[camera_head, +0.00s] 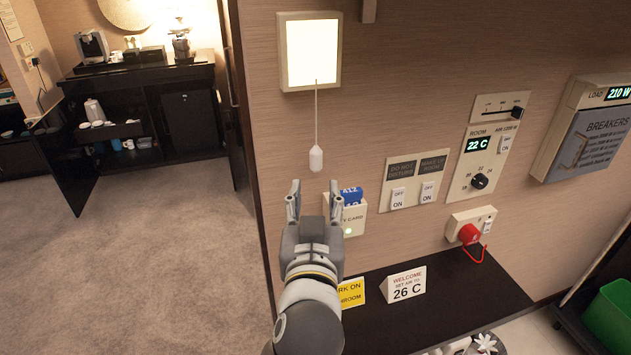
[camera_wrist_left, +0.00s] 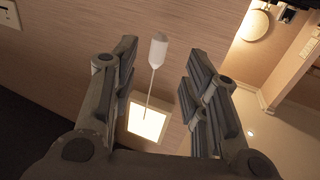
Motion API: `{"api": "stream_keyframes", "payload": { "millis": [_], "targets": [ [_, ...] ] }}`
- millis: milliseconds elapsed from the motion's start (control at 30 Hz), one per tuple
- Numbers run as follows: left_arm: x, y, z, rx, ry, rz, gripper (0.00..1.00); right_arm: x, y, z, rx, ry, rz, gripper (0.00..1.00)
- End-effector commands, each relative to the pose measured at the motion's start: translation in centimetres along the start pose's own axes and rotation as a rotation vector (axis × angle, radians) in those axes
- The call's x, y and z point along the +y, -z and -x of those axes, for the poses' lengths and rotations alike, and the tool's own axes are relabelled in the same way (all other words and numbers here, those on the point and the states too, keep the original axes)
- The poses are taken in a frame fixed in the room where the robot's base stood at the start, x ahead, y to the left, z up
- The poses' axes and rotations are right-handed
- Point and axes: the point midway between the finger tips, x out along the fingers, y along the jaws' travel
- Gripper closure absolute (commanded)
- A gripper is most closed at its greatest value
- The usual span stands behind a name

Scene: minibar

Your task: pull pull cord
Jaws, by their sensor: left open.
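The pull cord (camera_head: 317,115) is a thin pale string with a white capsule-shaped knob (camera_head: 316,158) at its end. It hangs straight down from the lit square lamp (camera_head: 310,50) on the wall. My left gripper (camera_head: 316,194) is open and empty, pointing up just below the knob in the head view. In the left wrist view, the knob (camera_wrist_left: 157,50) shows between the two spread fingers of my left gripper (camera_wrist_left: 158,75), apart from both, with the lit lamp (camera_wrist_left: 148,121) beyond. How far the knob is in depth I cannot tell.
A key-card holder (camera_head: 348,215) with a blue card is on the wall beside my left fingers. Switches (camera_head: 413,190), a thermostat panel (camera_head: 482,150) and a red plug (camera_head: 469,234) are to the right. A dark shelf (camera_head: 440,305) with signs lies below.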

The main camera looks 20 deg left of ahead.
Motion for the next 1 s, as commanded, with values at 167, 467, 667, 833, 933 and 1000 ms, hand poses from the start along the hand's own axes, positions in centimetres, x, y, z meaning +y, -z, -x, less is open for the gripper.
{"api": "stream_keyframes", "payload": {
  "millis": [167,467,667,833,933,1000],
  "targets": [
    [0.0,0.0,1.6,-0.001,-0.001,0.000,0.58,-0.1,0.0,0.0,0.000,0.001,0.000,0.60],
    [0.0,0.0,1.8,0.001,0.000,0.000,0.58,-0.1,0.0,0.0,0.000,0.001,0.000,0.60],
    [-0.1,-0.1,1.8,-0.003,0.000,-0.001,0.58,-0.1,0.0,0.0,0.000,0.001,0.000,0.60],
    [-1.1,-4.5,1.7,-0.134,-0.011,-0.041,0.58,-0.1,0.0,0.0,0.000,0.001,0.000,0.60],
    [-2.7,-10.6,2.5,-0.318,-0.035,-0.097,0.58,-0.1,0.0,0.0,0.000,0.001,-0.001,0.60],
    [-4.2,-15.6,3.9,-0.477,-0.065,-0.143,0.58,-0.1,0.0,0.0,0.000,0.001,-0.001,0.60]
  ]
}}
